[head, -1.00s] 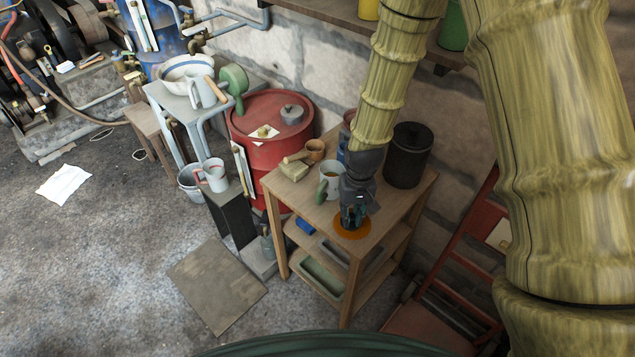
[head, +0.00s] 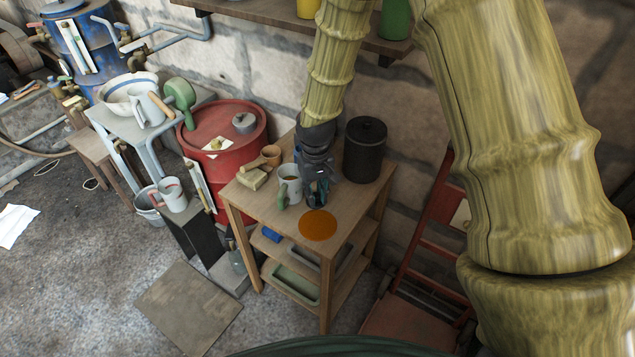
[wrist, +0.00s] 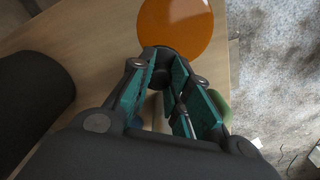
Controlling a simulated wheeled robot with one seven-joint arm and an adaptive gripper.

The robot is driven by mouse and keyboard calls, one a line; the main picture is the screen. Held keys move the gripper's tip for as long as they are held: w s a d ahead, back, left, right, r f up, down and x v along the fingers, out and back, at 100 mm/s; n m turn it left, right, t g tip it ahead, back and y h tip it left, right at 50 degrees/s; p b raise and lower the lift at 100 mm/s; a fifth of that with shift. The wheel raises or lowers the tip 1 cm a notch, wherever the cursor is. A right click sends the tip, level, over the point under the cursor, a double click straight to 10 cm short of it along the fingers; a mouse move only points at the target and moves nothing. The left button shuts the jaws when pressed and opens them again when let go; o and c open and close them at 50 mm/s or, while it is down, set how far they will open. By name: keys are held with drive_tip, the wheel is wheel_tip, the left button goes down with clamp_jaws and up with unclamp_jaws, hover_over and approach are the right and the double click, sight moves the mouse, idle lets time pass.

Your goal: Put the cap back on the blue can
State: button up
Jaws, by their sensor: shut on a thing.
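My gripper (head: 318,192) is over the wooden table (head: 345,222), behind the orange disc (head: 318,225) and right of a white mug (head: 289,186). In the wrist view, my gripper (wrist: 168,85) has teal finger pads with a narrow gap between them. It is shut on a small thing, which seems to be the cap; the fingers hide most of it. A blue sliver (head: 297,152), seemingly the blue can, shows just left of my dark wrist, which hides the rest. The orange disc (wrist: 175,25) lies bare and flat ahead of the fingertips in the wrist view.
A black lidded canister (head: 365,150) stands at the table's back right. The mug has a green handle. A wooden scoop (head: 264,160) and a pale block (head: 252,179) lie at the left. A red drum (head: 228,150) stands behind left.

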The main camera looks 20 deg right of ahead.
drive_tip(key=w+d, duration=0.1)
drive_tip(key=w, duration=0.1)
drive_tip(key=w+d+p, duration=0.1)
drive_tip(key=w, duration=0.3)
drive_tip(key=shift+w+d+f, duration=0.15)
drive_tip(key=shift+d+f, duration=0.2)
drive_tip(key=shift+d, duration=0.05)
drive_tip(key=shift+f+p, duration=0.75)
drive_tip(key=shift+f, duration=1)
drive_tip(key=shift+f, duration=0.15)
drive_tip(key=o, duration=0.6)
drive_tip(key=shift+c, duration=0.2)
